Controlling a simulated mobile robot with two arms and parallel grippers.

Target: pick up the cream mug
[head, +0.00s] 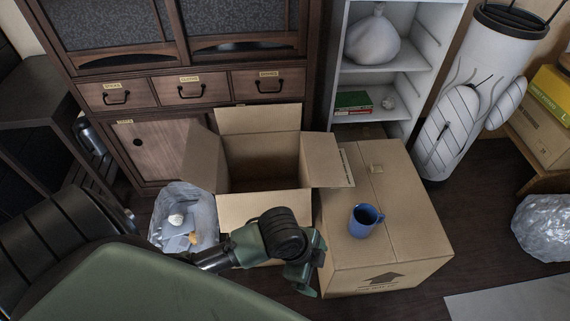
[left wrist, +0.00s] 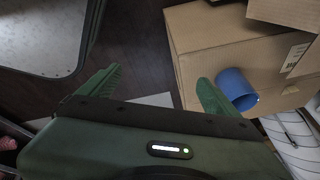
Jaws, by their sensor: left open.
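No cream mug shows in either view. The only mug is a blue mug (head: 363,221), upright on top of a closed cardboard box (head: 408,218) in the head view, with its handle to the right. It also shows in the left wrist view (left wrist: 236,88), beside the right finger. My left gripper (head: 310,277) is in front of the box's left side, to the left of the mug and apart from it. In the left wrist view its fingers (left wrist: 155,88) are spread with nothing between them. My right gripper is in neither view.
An open cardboard box (head: 258,213) stands left of the closed one. A clear bag (head: 183,218) with small items sits beside it. A dark wooden cabinet (head: 150,90) and white shelf (head: 417,60) stand behind. A silvery bag (head: 545,225) lies at right. Dark floor is free between.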

